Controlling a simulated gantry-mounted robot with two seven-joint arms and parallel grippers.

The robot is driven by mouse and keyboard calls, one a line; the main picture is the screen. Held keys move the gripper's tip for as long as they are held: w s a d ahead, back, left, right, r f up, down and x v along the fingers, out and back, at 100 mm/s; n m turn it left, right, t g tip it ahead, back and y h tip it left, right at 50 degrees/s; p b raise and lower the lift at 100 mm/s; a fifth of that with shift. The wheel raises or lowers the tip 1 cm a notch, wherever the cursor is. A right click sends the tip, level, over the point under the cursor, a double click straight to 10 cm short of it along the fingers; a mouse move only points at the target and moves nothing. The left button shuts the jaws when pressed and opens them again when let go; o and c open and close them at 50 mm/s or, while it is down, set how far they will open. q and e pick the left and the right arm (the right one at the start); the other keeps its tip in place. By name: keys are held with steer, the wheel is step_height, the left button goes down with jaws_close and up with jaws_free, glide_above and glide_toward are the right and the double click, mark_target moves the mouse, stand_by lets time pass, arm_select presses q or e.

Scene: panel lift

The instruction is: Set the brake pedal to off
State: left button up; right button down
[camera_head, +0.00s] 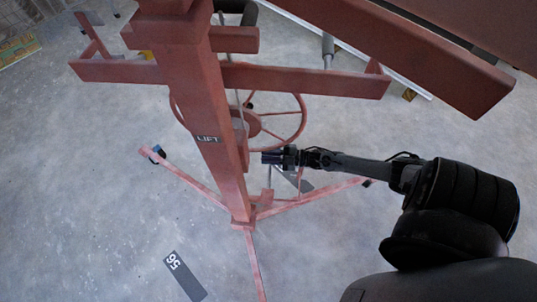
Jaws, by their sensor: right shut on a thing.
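The red panel lift (209,120), with a LIFT label on its post, stands in the middle of the head view on splayed legs. My right gripper (267,157) reaches in from the right, just right of the post and below the spoked wheel. It is shut on a small part of the lift, which appears to be the brake pedal. The jaws mostly hide that part, and its on or off position cannot be made out. My left gripper is not in view.
The red spoked wheel (303,123) is behind the post, close above my right gripper. Red crossbars (305,80) span the upper view. Lift legs (190,181) spread over the grey floor (90,210). A dark floor plate marked 56 (184,276) lies at the lower left. The left floor is mostly clear.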

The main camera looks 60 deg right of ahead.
steer(key=shift+w+r, duration=0.1)
steer(key=shift+r, duration=0.15)
steer(key=c, duration=1.3)
jaws_free()
steer(key=shift+o, duration=0.5)
steer(key=shift+d, duration=0.1)
steer(key=shift+s+d, duration=0.2)
steer(key=shift+s, duration=0.35)
steer(key=p+v, duration=0.2)
steer(key=v, duration=0.7)
steer(key=shift+s+d, duration=0.25)
steer(key=shift+s, duration=0.05)
steer(key=shift+f, duration=0.1)
